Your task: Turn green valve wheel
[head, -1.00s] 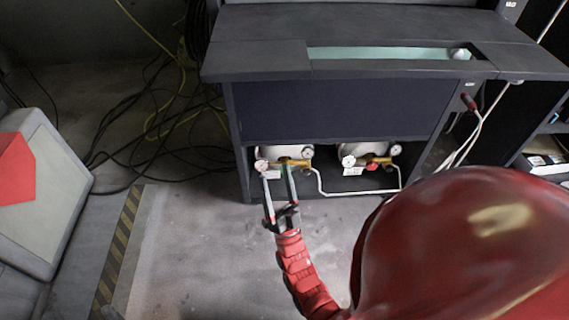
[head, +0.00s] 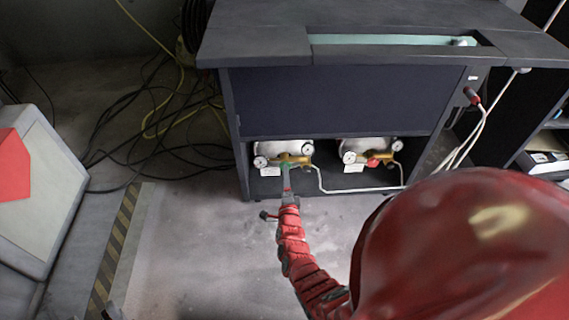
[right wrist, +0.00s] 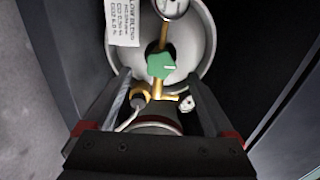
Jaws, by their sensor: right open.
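The green valve wheel (right wrist: 160,65) is in the middle of the right wrist view, on the brass fitting of a silver tank (right wrist: 200,25). In the head view the wheel (head: 285,167) is a small green spot on the left tank (head: 267,147), under the bench. My right gripper (head: 286,181) is right in front of it, seen nearly edge-on. In the right wrist view its two open fingers (right wrist: 160,84) spread to the left and right of the wheel, with nothing held. Whether they touch it I cannot tell. I do not make out my left gripper.
A second tank (head: 370,148) with a red valve wheel (head: 373,162) stands to the right. A white hose (head: 350,191) runs between the tanks. The dark bench top (head: 260,40) overhangs them. Cables (head: 125,150) lie on the floor at left. A white label (right wrist: 124,22) hangs beside the green wheel.

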